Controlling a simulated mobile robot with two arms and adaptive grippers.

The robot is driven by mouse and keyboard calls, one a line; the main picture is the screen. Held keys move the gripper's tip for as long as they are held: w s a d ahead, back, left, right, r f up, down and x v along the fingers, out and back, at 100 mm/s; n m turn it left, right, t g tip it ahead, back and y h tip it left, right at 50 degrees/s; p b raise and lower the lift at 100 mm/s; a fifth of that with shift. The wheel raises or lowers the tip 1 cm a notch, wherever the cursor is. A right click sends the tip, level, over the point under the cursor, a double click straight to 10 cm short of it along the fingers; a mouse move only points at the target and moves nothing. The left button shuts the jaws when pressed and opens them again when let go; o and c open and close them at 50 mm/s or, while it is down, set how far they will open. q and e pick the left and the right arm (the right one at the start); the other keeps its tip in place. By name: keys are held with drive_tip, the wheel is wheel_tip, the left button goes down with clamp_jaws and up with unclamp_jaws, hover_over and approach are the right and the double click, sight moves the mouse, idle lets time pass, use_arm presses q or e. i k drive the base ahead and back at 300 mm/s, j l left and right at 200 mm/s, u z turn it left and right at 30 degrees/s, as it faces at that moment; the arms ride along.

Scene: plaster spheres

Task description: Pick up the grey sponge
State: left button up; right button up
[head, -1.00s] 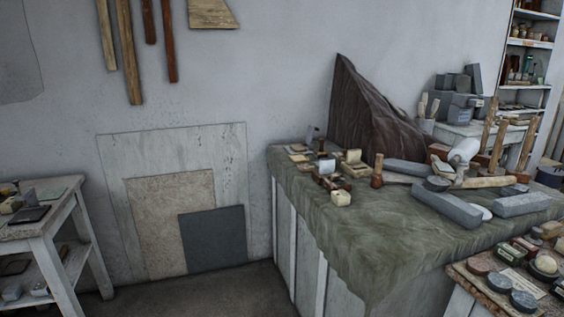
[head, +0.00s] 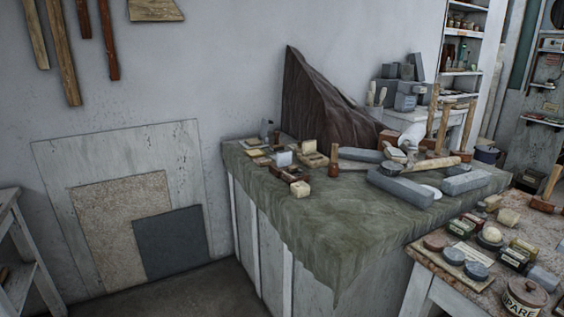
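I cannot tell for sure which thing is the grey sponge. Another grey block (head: 543,278) lies on the near right table (head: 415,250), beside round tins. Larger grey bars (head: 400,187) lie on the bench and look like stone. Neither of my grippers is in view.
A dark draped shape (head: 320,105) stands at the back of the bench. A lidded jar (head: 525,298) stands at the right table's front. Flat boards (head: 170,243) lean on the wall. Bare floor shows left of the bench. A white stand (head: 18,270) is at the left edge.

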sight(549, 282)
drive_tip(key=k+l+z, duration=0.1)
drive_tip(key=z, duration=1.35)
